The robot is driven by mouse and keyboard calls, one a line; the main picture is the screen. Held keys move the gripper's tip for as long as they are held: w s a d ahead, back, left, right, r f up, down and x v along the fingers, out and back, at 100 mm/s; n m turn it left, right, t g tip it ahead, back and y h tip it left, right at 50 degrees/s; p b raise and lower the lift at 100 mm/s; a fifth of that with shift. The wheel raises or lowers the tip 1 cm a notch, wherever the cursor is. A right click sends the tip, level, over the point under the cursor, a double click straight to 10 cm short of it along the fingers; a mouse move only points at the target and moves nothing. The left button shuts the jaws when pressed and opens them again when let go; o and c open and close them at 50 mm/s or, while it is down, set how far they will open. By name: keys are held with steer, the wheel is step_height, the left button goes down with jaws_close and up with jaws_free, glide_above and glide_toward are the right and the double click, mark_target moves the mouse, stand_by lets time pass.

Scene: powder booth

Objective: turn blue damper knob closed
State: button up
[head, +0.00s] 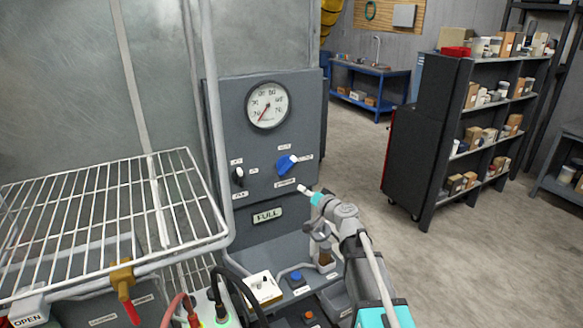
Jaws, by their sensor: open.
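The blue damper knob (285,165) is on the grey control panel (238,104), below the round gauge and right of centre. Its bar is tilted, with a white mark at the upper right end, close to a small white label. My arm reaches in from the lower right. My gripper (303,189) is small in the head view, just below and right of the knob. It appears apart from the knob, with nothing seen in it. Its finger detail is hard to make out. The small labels around the knob are too blurred to read.
A black knob (238,176) is left of the blue one, with a FULL plate (267,214) below. A wire rack (100,215) stands left. A white box (263,287) and blue button (296,277) are below the panel. Shelves (455,125) stand right, beyond open floor.

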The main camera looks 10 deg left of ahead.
mark_target(291, 167)
steer(key=shift+w+d+r+m+t+h, duration=0.1)
steer(key=shift+w+r+m+t+h, duration=0.05)
steer(key=shift+w+r+m+t, duration=0.4)
steer(key=shift+w+d+r+m+t+h, duration=0.15)
steer(key=shift+w+r+m+t, duration=0.2)
steer(key=shift+w, duration=0.4)
steer(key=shift+a+f, duration=0.1)
steer(key=shift+a, duration=0.05)
steer(key=x, duration=1.3)
steer(key=shift+w+a, duration=0.2)
steer(key=shift+w, duration=0.1)
jaws_close()
steer(key=shift+s+d, duration=0.1)
steer(key=shift+d, duration=0.4)
steer(key=shift+a, duration=0.35)
